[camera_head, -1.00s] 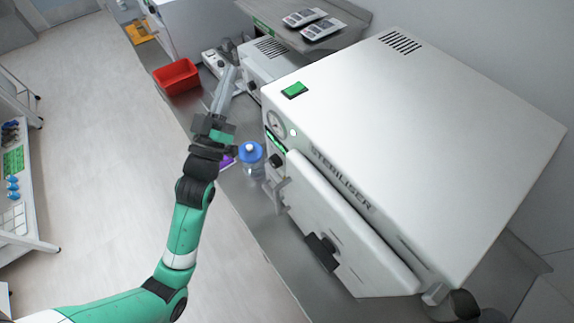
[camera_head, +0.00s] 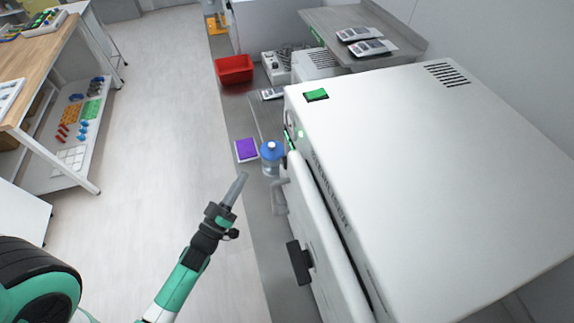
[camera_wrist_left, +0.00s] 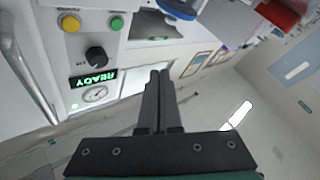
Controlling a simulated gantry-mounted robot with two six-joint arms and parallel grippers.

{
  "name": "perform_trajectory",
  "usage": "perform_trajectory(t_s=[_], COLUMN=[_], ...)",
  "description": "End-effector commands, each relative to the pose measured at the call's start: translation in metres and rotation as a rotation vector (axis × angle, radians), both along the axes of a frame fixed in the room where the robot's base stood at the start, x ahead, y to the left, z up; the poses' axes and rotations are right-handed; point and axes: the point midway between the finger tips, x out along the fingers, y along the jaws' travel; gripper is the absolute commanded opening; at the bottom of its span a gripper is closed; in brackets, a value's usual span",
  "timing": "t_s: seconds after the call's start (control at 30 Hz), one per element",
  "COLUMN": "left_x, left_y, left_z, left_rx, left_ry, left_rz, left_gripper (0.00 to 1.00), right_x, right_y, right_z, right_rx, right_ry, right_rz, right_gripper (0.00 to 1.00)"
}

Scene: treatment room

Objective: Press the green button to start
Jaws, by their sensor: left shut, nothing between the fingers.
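The green button (camera_wrist_left: 116,23) is a small round button on the steriliser's pale front panel in the left wrist view, beside a yellow button (camera_wrist_left: 70,22). A black knob (camera_wrist_left: 95,56), a lit READY display (camera_wrist_left: 93,78) and a round gauge (camera_wrist_left: 95,95) share the panel. The white steriliser (camera_head: 440,150) fills the right of the head view, where its front buttons cannot be made out. My left gripper (camera_head: 242,176) is shut and empty, in front of the steriliser and apart from it. Its fingers (camera_wrist_left: 160,75) point toward the panel area, touching nothing visible. My right gripper is not in view.
A blue-capped bottle (camera_head: 271,158) and a purple item (camera_head: 246,149) are on the counter beside the steriliser. A red bin (camera_head: 234,69) is farther back. The steriliser's door handle (camera_head: 298,262) sticks out toward the floor. Open floor lies to the left.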

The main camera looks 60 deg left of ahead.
Motion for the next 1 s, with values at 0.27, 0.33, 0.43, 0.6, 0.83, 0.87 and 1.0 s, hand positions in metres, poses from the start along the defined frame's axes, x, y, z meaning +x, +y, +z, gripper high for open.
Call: perform_trajectory(t_s=[0.27,0.33,0.43,0.6,0.83,0.87,1.0], left_x=[0.009,0.017,0.031,0.057,0.080,0.082,0.087], left_y=[-0.002,-0.004,-0.007,-0.013,-0.018,-0.019,-0.019], left_z=[-0.002,-0.003,0.002,0.005,0.001,0.001,0.001], left_rx=[0.004,0.003,0.002,-0.001,0.000,0.002,0.001], left_ry=[-0.004,-0.005,-0.005,-0.003,-0.002,-0.001,0.000], left_rz=[-0.001,-0.004,-0.007,-0.009,-0.004,-0.003,-0.001], left_gripper=[0.00,0.00,0.00,0.00,0.00,0.00,0.00], right_x=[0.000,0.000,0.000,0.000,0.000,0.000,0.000], right_y=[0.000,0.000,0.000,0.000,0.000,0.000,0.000], right_z=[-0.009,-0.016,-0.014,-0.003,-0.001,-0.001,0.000], right_rx=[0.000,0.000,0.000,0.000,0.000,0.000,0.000], right_ry=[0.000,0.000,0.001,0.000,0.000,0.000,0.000], right_rz=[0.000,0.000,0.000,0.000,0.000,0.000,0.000], right_gripper=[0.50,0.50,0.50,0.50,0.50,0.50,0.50])
